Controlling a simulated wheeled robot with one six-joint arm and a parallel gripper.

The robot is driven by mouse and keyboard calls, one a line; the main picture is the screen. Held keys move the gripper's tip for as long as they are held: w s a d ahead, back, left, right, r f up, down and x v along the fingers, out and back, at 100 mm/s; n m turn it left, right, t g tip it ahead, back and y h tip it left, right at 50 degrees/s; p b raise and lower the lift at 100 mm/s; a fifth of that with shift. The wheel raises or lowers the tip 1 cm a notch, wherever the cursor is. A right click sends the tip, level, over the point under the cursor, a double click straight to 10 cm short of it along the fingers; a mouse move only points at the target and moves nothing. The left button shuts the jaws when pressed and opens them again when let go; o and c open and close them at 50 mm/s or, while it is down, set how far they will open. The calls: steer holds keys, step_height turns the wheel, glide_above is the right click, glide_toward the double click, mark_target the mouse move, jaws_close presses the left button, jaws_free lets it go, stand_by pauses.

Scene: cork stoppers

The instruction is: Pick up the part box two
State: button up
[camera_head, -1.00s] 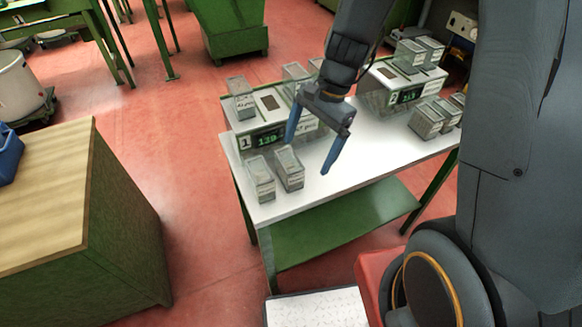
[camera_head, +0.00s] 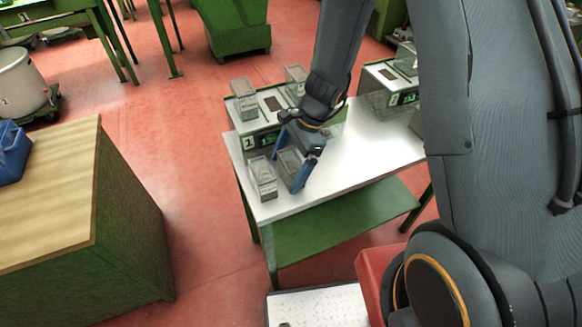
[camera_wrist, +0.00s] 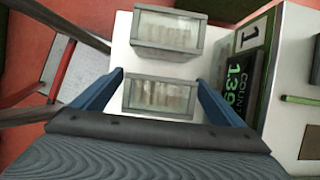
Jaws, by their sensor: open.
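Two small grey part boxes with clear lids stand side by side on the white table in front of counting machine 1. The right box (camera_head: 287,162) is between the fingers of my gripper (camera_head: 286,168). In the wrist view this box (camera_wrist: 160,97) lies between the blue fingers (camera_wrist: 160,78), with a gap on each side. The other box (camera_head: 262,178) is to its left, and it shows beyond the fingertips in the wrist view (camera_wrist: 168,34). My gripper is open. I cannot read a label to tell which is box two.
Counting machine 1 (camera_wrist: 236,78) stands close beside the boxes, with more boxes (camera_head: 244,100) on top. A second machine (camera_head: 375,88) is further right on the white table (camera_head: 375,150). A wooden-topped cabinet (camera_head: 50,190) is at the left, beyond open red floor.

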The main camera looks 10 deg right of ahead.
steer(key=shift+a+f, duration=0.2)
steer(key=shift+f, duration=0.3)
steer(key=c, duration=1.2)
steer(key=shift+o, duration=0.2)
steer(key=shift+r, duration=0.15)
